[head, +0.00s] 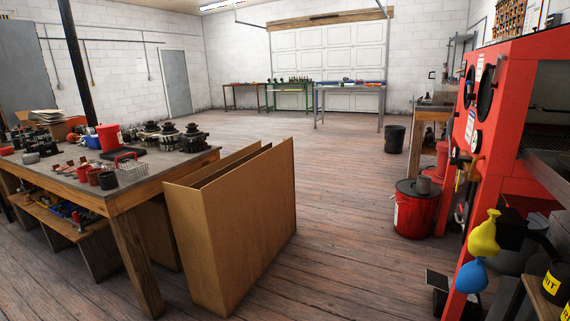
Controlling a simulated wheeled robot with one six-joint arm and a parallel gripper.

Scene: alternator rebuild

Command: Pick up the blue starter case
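I cannot make out for certain which thing is the blue starter case. Smaller blue parts (80,214) are on the bench's lower shelf, too small to tell apart. My gripper is not in view.
Tall cardboard sheets or an open box (232,230) stand against the bench's right end. A red blasting cabinet (497,120) with gloves and a red bucket (412,212) are at the right. The wooden floor (335,180) between is clear toward the far benches (348,88).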

